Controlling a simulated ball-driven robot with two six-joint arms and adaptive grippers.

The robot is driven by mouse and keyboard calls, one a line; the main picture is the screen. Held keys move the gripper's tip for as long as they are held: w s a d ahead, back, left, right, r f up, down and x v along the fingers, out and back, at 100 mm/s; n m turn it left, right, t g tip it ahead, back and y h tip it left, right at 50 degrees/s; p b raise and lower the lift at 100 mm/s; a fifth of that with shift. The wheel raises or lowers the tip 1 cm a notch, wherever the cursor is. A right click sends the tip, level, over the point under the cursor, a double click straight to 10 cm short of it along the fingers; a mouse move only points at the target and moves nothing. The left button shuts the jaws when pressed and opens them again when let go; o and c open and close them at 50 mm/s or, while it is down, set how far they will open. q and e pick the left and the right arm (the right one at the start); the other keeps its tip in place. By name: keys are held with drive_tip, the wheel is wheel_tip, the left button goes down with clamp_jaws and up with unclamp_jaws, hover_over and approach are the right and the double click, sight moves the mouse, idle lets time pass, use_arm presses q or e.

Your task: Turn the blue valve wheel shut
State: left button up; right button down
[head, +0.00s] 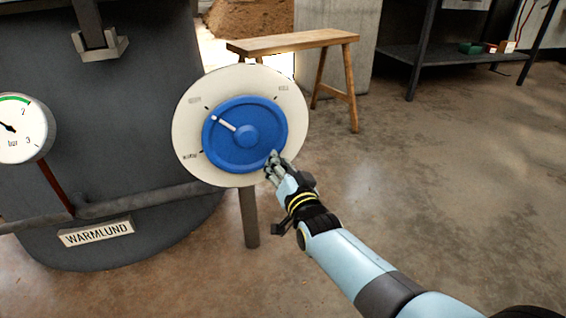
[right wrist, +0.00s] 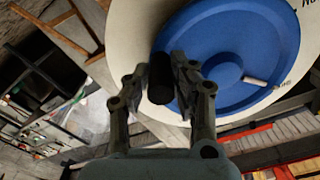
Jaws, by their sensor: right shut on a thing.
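The wheel also fills the upper right of the right wrist view (right wrist: 232,38). My right gripper (head: 273,160) is at the wheel's lower right rim. In the right wrist view its fingers (right wrist: 165,70) are shut on a dark cylindrical handle (right wrist: 160,80) at the rim. My left gripper is not in view.
A big dark tank (head: 110,120) with a pressure gauge (head: 18,130) and a WARMLUND plate (head: 96,232) stands at left. A wooden bench (head: 290,43) is behind the dial. A dark metal shelf (head: 470,58) stands at back right. The floor at right is clear.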

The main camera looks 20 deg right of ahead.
drive_tip(key=shift+s+a+f, duration=0.1)
drive_tip(key=shift+a+f, duration=0.05)
drive_tip(key=shift+f, duration=0.1)
drive_tip(key=c, duration=1.4)
unclamp_jaws()
drive_tip(key=shift+o, duration=1.4)
drive_tip(key=shift+f, duration=0.1)
drive_tip(key=shift+s, duration=0.1)
drive_tip(key=shift+s+a+f, duration=0.1)
drive_tip(key=shift+s+f, duration=0.05)
drive_tip(key=shift+s, duration=0.1)
drive_tip(key=s, duration=1.1)
drive_tip(key=shift+d+r, duration=0.4)
drive_tip(key=shift+d, duration=0.05)
